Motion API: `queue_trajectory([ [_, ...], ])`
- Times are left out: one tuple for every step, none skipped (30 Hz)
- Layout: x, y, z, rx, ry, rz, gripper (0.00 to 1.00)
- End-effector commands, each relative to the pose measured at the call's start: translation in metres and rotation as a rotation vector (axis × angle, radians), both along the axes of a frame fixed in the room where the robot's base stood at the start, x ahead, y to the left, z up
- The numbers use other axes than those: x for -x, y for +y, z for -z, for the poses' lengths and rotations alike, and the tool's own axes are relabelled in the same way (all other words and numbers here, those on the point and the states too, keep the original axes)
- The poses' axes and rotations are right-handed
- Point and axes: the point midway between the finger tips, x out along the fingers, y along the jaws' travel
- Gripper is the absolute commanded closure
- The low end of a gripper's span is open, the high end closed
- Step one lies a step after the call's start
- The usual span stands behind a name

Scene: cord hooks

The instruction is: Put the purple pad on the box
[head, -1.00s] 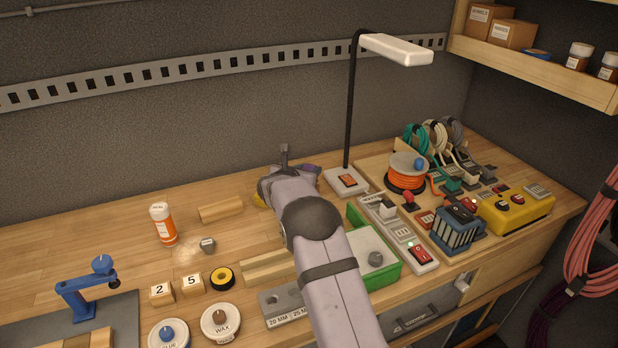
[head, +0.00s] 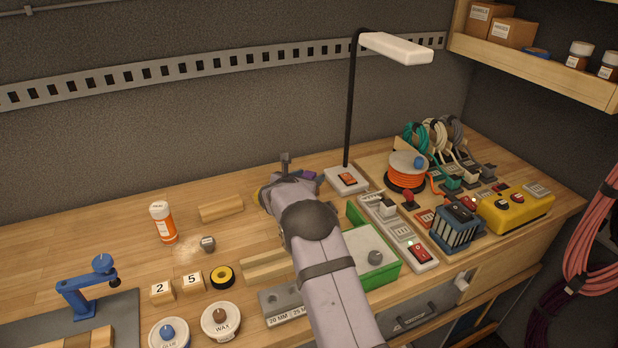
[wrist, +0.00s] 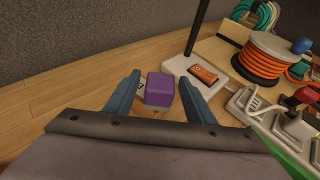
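The purple pad (wrist: 160,90) lies on the bench in the wrist view, a small block between and just beyond my fingertips. My gripper (wrist: 157,88) is open, with a gap on each side of the pad. In the head view only a bit of the purple pad (head: 309,176) shows beside my wrist, left of the lamp base; my arm hides the fingers. A green box (head: 385,276) with a grey knob stands right of my arm, partly hidden by it. I cannot tell whether it is the task's box.
The lamp base (head: 347,180) stands just right of the pad. A power strip (head: 399,230), an orange cord reel (head: 407,173) and a yellow box (head: 516,208) fill the right side.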

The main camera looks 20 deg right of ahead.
Motion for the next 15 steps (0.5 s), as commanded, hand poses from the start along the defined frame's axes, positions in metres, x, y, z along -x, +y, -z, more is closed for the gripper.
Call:
queue_trajectory([
  [0.000, 0.000, 0.000, 0.000, 0.000, 0.000, 0.51],
  [0.000, 0.000, 0.000, 0.000, 0.000, 0.000, 0.51],
  [0.000, 0.000, -0.001, 0.000, 0.000, 0.000, 0.51],
  [0.000, 0.000, -0.001, 0.000, 0.000, 0.000, 0.51],
  [0.000, 0.000, -0.002, 0.000, 0.000, 0.000, 0.51],
  [0.000, 0.000, -0.003, 0.000, 0.000, 0.000, 0.51],
  [0.000, 0.000, -0.005, 0.000, 0.000, 0.000, 0.51],
  [0.000, 0.001, -0.004, 0.000, 0.000, -0.001, 0.51],
  [0.002, 0.003, -0.004, 0.000, 0.000, -0.001, 0.51],
  [0.003, 0.005, -0.005, 0.001, -0.001, -0.002, 0.51],
  [0.005, 0.007, -0.006, 0.001, -0.001, -0.002, 0.51],
  [0.007, 0.009, -0.007, 0.000, 0.000, -0.002, 0.51],
  [0.009, 0.012, -0.008, 0.001, -0.001, -0.003, 0.51],
  [0.012, 0.014, -0.010, 0.000, -0.002, -0.003, 0.51],
  [0.015, 0.017, -0.011, 0.000, -0.001, -0.002, 0.51],
])
